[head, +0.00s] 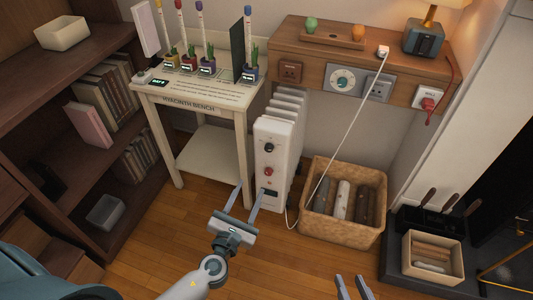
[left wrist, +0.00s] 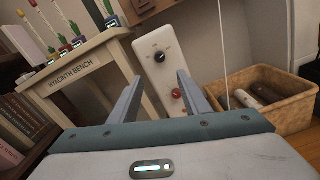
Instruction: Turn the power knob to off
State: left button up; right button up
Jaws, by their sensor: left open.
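A white oil-filled heater (head: 273,160) stands on the floor between the bench and the basket. Its front panel has a black knob (head: 269,147) at the upper part and a red knob (head: 268,171) below it. In the left wrist view the black knob (left wrist: 159,57) and the red knob (left wrist: 177,94) show between and just beyond my fingers. My left gripper (head: 246,198) is open and empty, in front of the heater's lower panel. I cannot tell whether it touches the panel. My right gripper (head: 353,287) shows only its fingertips at the bottom edge, apart from each other.
A white bench (head: 190,97) with potted plants stands left of the heater. A wicker basket (head: 343,198) of logs stands right of it, with a white cord (head: 345,122) hanging in front. A wooden wall shelf (head: 330,63) with a dial plate is above. Open wood floor lies in front.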

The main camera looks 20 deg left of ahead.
pick_arm(q)
send_near(268, 150)
jog(key=w, duration=0.7)
jog(key=shift+b, duration=0.35)
jog(key=shift+w, duration=0.7)
pick_arm(e)
jog(key=shift+w+a+r+t+y, duration=0.15)
jog(key=shift+w+a+r+t, duration=0.15)
jog(key=shift+r+t, duration=0.25)
jog(key=shift+w+a+r+t+y, duration=0.15)
jog(key=shift+w+r+t, duration=0.2)
jog(key=shift+r, duration=0.3)
pick_arm(q)
jog(key=c, duration=1)
